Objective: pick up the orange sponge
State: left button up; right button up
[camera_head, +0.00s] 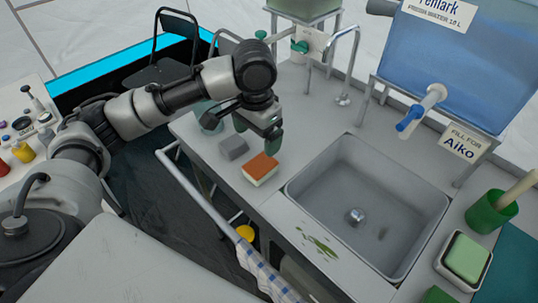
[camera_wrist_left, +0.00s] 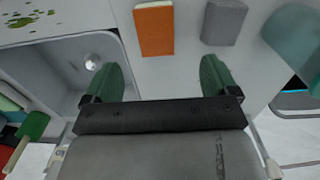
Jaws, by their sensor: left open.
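The orange sponge (camera_head: 260,168), a block with an orange top and a pale lower layer, lies on the grey counter left of the sink. It also shows in the left wrist view (camera_wrist_left: 154,30) at the top, beyond the fingertips. My left gripper (camera_head: 257,130) is above the counter, behind the sponge in the head view. My right gripper is in neither view.
A grey block (camera_head: 233,147) lies close beside the sponge, and a greenish glass (camera_head: 208,120) stands behind it. The sink (camera_head: 365,205) is to the right, with a tap (camera_head: 343,99) at its back. A rail (camera_head: 205,200) runs along the counter's front edge.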

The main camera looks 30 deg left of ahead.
aim_at(259, 166)
pick_arm(q)
jog(key=f, duration=0.2)
jog(key=s+f, duration=0.1)
jog(key=shift+s+f, duration=0.15)
jog(key=shift+f, duration=0.6)
jog(key=f, duration=0.5)
jog(key=shift+w+d+b, duration=0.2)
jog(key=shift+w+b, duration=0.05)
jog(key=shift+b, duration=0.05)
jog(key=shift+f, duration=0.2)
jog(key=shift+c, duration=0.6)
jog(key=c, duration=0.9)
jog(key=shift+c, duration=0.2)
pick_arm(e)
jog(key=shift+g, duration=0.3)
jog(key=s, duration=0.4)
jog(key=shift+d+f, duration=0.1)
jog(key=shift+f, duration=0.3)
pick_arm(q)
jog(key=shift+r, duration=0.1)
